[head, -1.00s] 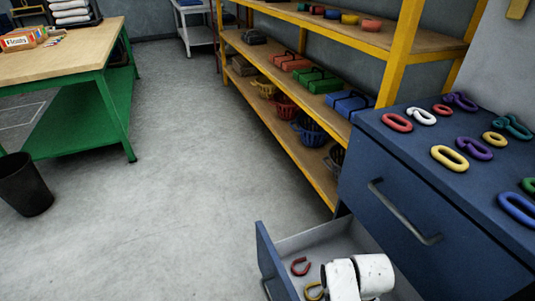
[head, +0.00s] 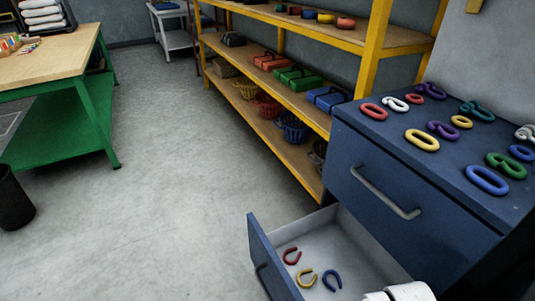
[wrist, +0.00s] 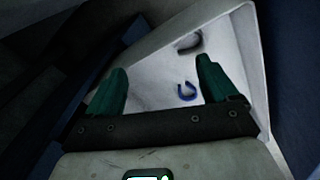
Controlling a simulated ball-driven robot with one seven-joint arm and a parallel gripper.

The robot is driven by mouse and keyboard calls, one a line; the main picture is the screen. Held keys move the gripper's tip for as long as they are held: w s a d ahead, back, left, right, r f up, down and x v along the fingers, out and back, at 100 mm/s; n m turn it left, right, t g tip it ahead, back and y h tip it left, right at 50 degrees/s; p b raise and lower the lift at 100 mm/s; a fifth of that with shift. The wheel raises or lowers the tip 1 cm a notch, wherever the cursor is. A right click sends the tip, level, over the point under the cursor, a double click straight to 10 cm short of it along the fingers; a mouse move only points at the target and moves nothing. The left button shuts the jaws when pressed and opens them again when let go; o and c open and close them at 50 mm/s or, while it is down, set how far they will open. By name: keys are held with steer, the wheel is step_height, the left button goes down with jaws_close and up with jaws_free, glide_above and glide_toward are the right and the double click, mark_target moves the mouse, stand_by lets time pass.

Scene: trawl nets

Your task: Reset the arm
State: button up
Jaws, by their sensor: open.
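My arm shows as white links at the bottom of the head view, over the near right part of the open drawer (head: 262,243); its fingers are out of that view. In the wrist view my gripper (wrist: 160,82) has its two green fingers spread apart with nothing between them. It points into the pale drawer. A blue hook (head: 332,279) lies on the drawer floor, and it also shows in the wrist view (wrist: 187,92) beyond the fingers. A dark curved piece (wrist: 189,42) shows farther off in the wrist view.
The blue cabinet (head: 350,204) carries several coloured links and hooks on top, above the open drawer. A yellow shelf rack (head: 365,68) with boxes and baskets stands behind. A green workbench (head: 85,80) and a dark bin (head: 14,200) are left. The floor (head: 150,200) between is clear.

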steer(key=s+a+r+y, duration=0.15)
steer(key=s+r, duration=0.25)
steer(key=s, duration=1)
step_height(320, 180, up, 14)
steer(key=p, duration=1.3)
steer(key=shift+a+p, duration=0.25)
steer(key=shift+p, duration=0.1)
steer(key=shift+w+a+h, duration=0.1)
steer(key=shift+h, duration=0.15)
